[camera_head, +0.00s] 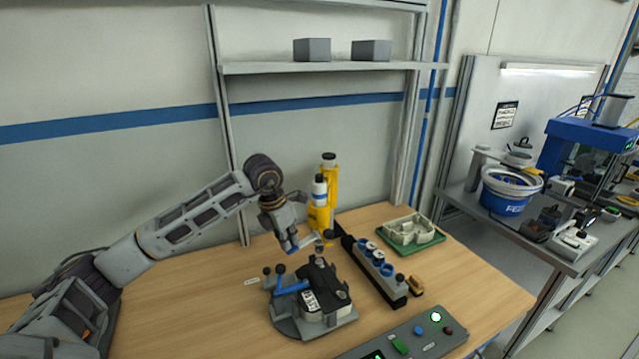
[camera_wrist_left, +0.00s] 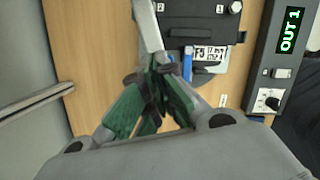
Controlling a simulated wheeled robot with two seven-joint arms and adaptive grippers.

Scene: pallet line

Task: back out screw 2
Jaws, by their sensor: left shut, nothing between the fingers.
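A unit with a black top (camera_head: 326,280) and a white printed label sits in a grey round-based fixture (camera_head: 290,327) on the wooden bench. My left gripper (camera_head: 310,243) is above and behind the unit. In the wrist view its fingers (camera_wrist_left: 160,66) are together and empty, near the label edge. A pale bar above them is unclear. My right gripper is not in view.
A blue lever (camera_head: 291,287) stands on the fixture's left. A dark rack with blue rings (camera_head: 374,265) and a green tray (camera_head: 410,236) lie to the right.

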